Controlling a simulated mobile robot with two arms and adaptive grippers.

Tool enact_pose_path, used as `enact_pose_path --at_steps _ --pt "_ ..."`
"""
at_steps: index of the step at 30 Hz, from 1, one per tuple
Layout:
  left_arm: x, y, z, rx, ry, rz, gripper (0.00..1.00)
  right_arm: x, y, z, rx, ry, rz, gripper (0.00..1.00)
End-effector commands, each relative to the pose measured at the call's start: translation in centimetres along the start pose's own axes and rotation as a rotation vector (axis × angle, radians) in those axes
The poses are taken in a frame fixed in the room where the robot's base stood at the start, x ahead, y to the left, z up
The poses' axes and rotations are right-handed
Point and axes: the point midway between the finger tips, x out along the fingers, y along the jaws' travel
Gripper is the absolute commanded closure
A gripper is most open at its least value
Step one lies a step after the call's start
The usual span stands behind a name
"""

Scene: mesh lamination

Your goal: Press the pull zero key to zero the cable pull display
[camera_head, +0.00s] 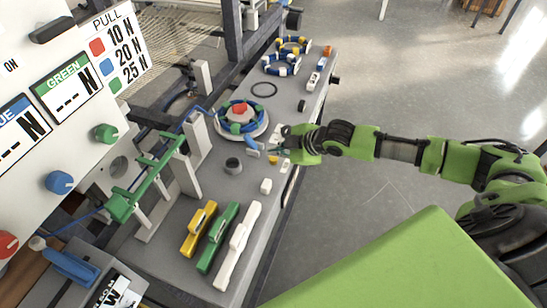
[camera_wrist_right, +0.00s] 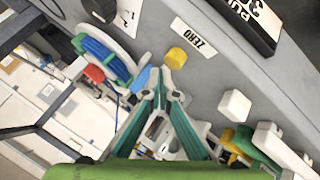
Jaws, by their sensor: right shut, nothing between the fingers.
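A yellow round key (camera_wrist_right: 176,57) sits on the grey panel next to a white ZERO label (camera_wrist_right: 194,37) in the right wrist view. It shows small in the head view (camera_head: 273,160). My right gripper (camera_head: 277,144) is shut and empty. In the right wrist view its closed tips (camera_wrist_right: 163,77) appear just below the yellow key; I cannot tell whether they touch it. A dark, partly cut-off sign or display (camera_wrist_right: 245,18) stands beyond the label. The GREEN display (camera_head: 72,93) in the head view shows dashes. My left gripper is not in view.
A white block (camera_head: 266,186) and yellow, green and white bars (camera_head: 237,245) are on the bench nearer me. A green fixture (camera_head: 150,178) stands at left. Open floor lies right.

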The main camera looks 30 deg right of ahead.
Motion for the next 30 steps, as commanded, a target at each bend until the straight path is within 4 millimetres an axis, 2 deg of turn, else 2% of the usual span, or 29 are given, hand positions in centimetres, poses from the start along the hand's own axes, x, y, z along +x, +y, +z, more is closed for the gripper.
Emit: enact_pose_path --at_steps 30 --pt "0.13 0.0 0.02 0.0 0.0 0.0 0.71 0.82 -0.64 0.6 -0.001 0.0 0.0 1.0"
